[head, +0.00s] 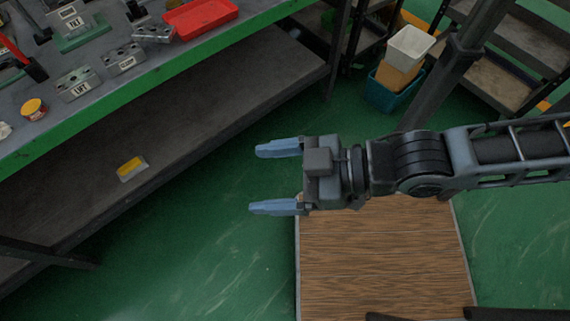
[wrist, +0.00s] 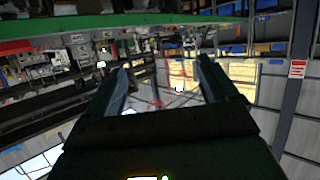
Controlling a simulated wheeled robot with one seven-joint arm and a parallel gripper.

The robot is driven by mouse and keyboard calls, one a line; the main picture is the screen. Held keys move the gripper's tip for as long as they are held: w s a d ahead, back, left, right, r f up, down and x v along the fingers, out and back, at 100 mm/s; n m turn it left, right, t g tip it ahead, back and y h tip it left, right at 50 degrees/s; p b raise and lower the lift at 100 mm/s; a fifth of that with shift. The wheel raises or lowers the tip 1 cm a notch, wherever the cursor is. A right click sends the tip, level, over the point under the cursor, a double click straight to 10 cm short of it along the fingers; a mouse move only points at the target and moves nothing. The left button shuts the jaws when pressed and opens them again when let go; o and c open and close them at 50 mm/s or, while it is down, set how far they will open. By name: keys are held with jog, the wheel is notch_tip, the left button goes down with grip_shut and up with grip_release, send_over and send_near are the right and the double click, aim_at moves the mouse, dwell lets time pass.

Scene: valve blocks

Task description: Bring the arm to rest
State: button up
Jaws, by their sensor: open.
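My gripper (head: 275,178) is in the middle of the head view, at the end of my arm, which reaches in from the right. Its two blue fingers point left and stand apart, with nothing between them. It is over the green floor, beside the wooden board (head: 385,260) and apart from the workbench (head: 215,60). In the wrist view both fingers (wrist: 163,85) are spread and empty, with a tilted view of the far room beyond them.
The bench at upper left holds labelled metal blocks (head: 78,84), a red tray (head: 200,18) and a yellow-lidded jar (head: 34,108). A yellow-marked piece (head: 131,168) lies on its lower shelf. Stacked bins (head: 400,65) and shelving (head: 500,70) stand at upper right.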

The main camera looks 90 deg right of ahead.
jog(key=shift+t+y, duration=0.4)
jog(key=shift+s+a+r, duration=0.2)
jog(key=shift+s+r, duration=0.3)
jog(key=shift+r, duration=0.35)
jog(key=shift+s+a+r, duration=0.15)
jog(key=shift+s+r, duration=0.35)
jog(key=shift+r, duration=0.35)
